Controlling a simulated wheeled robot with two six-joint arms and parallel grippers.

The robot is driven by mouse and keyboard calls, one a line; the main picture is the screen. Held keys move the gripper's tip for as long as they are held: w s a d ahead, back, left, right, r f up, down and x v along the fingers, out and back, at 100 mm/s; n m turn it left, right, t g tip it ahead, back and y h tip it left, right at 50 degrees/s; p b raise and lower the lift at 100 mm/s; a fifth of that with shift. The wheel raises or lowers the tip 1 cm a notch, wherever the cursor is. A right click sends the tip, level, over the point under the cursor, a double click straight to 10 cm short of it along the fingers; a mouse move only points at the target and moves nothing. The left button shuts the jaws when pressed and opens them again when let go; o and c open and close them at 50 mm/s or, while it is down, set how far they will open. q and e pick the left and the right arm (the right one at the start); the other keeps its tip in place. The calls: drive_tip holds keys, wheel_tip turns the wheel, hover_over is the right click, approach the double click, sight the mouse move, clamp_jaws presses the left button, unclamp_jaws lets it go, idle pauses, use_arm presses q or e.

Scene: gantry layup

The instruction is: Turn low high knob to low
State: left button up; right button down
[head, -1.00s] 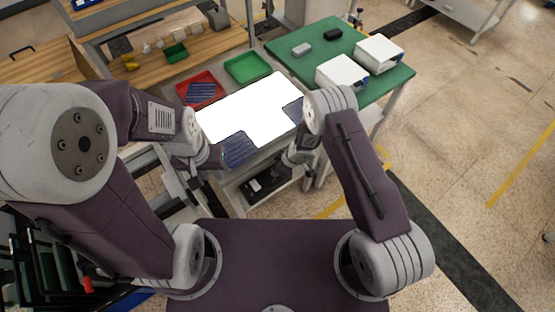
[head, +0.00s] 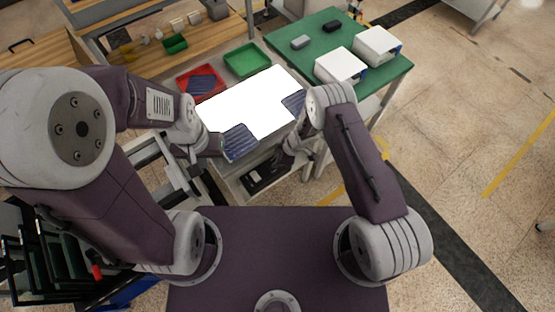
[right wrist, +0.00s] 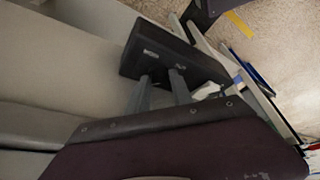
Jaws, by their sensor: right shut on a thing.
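A black control box (right wrist: 172,55) with small pale markings fills the middle of the right wrist view. In the head view a black unit (head: 266,172) shows below the white-topped table, beside my right gripper (head: 285,160). In the right wrist view the two grey fingers of my right gripper (right wrist: 161,80) reach to the face of the box. It is shut on the low high knob, which is mostly hidden at the fingertips; its setting cannot be read. My left gripper (head: 193,158) hangs at the table's left edge, its fingers too small to judge.
The bright white table top (head: 250,103) carries dark blue patterned sheets (head: 240,141). Red (head: 201,83) and green (head: 244,60) trays sit behind it. A green table (head: 385,78) with white boxes (head: 341,66) stands to the right. Open floor lies further right.

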drive_tip(key=c, duration=1.4)
unclamp_jaws()
drive_tip(key=shift+c, duration=0.2)
drive_tip(key=p+v, duration=0.1)
drive_tip(key=v, duration=0.8)
drive_tip(key=shift+w, duration=0.1)
